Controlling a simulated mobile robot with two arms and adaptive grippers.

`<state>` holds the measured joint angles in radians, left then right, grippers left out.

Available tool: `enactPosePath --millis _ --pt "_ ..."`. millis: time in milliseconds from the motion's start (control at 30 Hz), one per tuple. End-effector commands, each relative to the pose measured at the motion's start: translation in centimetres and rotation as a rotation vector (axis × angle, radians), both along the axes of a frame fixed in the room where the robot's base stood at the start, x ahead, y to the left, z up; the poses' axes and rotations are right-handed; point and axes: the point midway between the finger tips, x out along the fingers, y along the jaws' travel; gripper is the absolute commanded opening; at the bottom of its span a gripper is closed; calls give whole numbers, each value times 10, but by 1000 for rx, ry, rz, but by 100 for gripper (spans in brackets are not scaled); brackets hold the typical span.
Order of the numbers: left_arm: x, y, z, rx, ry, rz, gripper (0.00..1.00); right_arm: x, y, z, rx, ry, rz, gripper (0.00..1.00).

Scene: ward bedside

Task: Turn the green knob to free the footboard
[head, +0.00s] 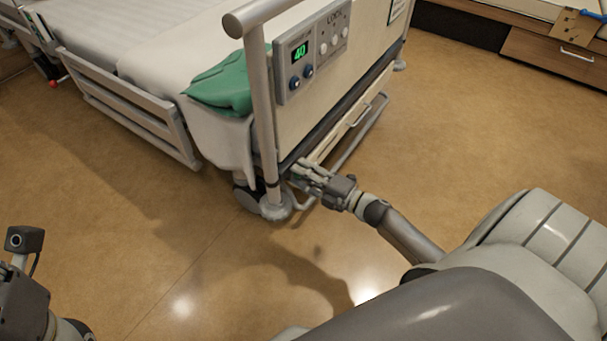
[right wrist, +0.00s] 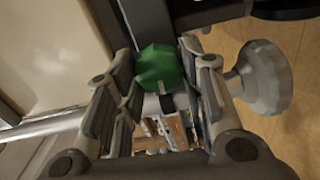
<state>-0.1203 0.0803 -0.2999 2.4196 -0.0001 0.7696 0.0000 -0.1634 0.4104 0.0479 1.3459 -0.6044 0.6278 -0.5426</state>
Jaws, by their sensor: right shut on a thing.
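The green knob (right wrist: 160,66) is a small faceted knob low on the bed's end. In the right wrist view it sits between the fingers of my right gripper (right wrist: 158,92), which is shut on it. In the head view my right gripper (head: 300,172) reaches in under the lower corner of the footboard (head: 335,95), and the knob is hidden there. The footboard stands upright at the bed's end. Only the wrist part and camera of my left arm show at the lower left; its fingers are out of the picture.
A control panel (head: 312,50) with a green "40" display is on the footboard beside a pale upright post (head: 260,110). A green cloth (head: 222,84) lies on the bed (head: 160,45). A wooden drawer unit (head: 550,60) stands at the upper right. The floor in front is clear.

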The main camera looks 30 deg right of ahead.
Motion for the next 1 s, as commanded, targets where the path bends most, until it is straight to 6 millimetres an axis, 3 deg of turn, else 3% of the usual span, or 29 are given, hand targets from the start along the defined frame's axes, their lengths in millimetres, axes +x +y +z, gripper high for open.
enactPosePath --millis 767,800,900,1000 --pt "0 0 3 -2 -9 1 40 -1 1 -2 -89 -34 2 13" --pt "0 0 3 -2 -9 1 40 -1 1 -2 -89 -34 2 42" --pt "-1 0 3 -2 -10 0 40 -1 1 -2 -89 -35 1 54" --pt "-1 0 3 -2 -11 0 40 -1 0 -1 -89 -35 1 57"
